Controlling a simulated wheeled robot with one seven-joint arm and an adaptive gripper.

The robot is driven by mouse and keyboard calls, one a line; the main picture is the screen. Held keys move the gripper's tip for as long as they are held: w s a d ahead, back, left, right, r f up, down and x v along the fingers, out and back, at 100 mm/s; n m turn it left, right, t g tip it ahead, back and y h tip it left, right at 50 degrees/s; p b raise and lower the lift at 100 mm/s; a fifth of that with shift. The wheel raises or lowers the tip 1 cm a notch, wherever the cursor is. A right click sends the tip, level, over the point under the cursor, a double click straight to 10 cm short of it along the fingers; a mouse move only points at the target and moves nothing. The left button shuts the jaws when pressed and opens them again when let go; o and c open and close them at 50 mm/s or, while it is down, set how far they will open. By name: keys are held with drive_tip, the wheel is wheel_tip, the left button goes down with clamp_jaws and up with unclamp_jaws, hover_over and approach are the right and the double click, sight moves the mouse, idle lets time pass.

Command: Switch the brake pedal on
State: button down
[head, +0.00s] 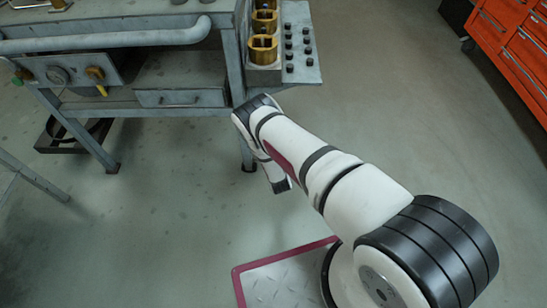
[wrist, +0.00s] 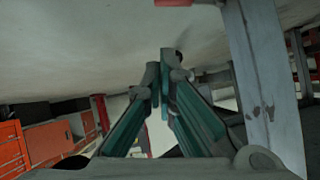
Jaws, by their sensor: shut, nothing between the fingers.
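My gripper (wrist: 165,72) shows in the wrist view with its two teal-sided fingers drawn together at the tips and nothing between them. In the head view my arm reaches to the front right leg of the workbench and bends down there; the fingers cannot be made out. No brake pedal can be clearly identified in either view. A small red piece (wrist: 185,2) is cut off by the top edge of the wrist view, beyond the fingertips and beside a grey leg; I cannot tell whether it is the pedal.
The grey workbench (head: 182,97) stands at upper left, with a drawer, a pipe and a control panel (head: 65,74). Its grey leg (wrist: 262,80) stands close right of my fingers in the wrist view. An orange tool cabinet (head: 515,38) is at upper right. Floor between is clear.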

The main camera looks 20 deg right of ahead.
drive_tip(key=p+v, duration=0.3)
drive_tip(key=v, duration=0.5)
drive_tip(key=shift+s+r, duration=0.15)
drive_tip(key=shift+s, duration=0.05)
